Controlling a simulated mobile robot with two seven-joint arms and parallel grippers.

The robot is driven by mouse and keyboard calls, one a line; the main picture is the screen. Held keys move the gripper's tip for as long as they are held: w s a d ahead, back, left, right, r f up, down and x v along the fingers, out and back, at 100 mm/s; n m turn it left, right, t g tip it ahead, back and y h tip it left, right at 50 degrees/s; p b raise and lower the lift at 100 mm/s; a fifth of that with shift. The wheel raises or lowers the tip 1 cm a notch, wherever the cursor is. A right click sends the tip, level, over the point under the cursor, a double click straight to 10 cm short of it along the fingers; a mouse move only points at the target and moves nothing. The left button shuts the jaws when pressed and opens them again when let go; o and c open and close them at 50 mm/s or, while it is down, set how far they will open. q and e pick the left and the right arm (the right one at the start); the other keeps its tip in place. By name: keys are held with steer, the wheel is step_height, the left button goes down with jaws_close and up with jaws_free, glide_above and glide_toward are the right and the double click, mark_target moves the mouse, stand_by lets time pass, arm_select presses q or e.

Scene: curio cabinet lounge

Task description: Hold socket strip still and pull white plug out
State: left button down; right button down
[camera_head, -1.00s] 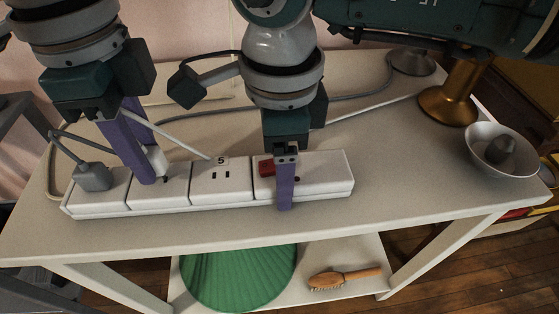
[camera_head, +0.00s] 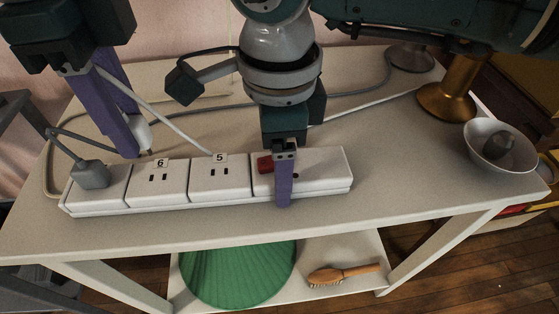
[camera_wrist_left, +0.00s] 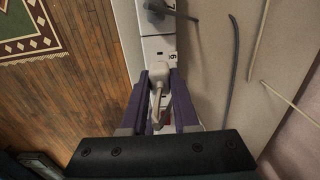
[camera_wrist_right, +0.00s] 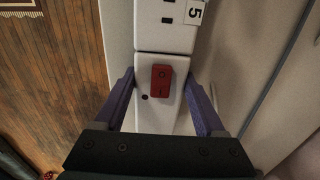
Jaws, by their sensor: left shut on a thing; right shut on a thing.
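The white socket strip (camera_head: 220,199) lies along the front of the table, with sockets labelled 5 and 6 empty. My left gripper (camera_head: 130,150) is shut on the white plug (camera_head: 144,137), which is raised above the strip, clear of socket 6. The plug also shows between the purple fingers in the left wrist view (camera_wrist_left: 157,85). My right gripper (camera_head: 284,185) is shut across the strip's right end, beside the red switch (camera_head: 265,164). In the right wrist view its fingers (camera_wrist_right: 165,105) straddle the strip at the switch. The far finger is hidden in the head view.
A grey plug (camera_head: 90,174) sits in the strip's left socket. Grey and white cables run across the table behind the strip. A bowl (camera_head: 478,147) and a brass stand (camera_head: 447,103) are at the right. A green round object (camera_head: 238,275) and a hairbrush (camera_head: 343,274) are on the lower shelf.

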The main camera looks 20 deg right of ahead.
arm_select(q)
steer(key=shift+r, duration=4.2)
arm_select(e)
jaws_free()
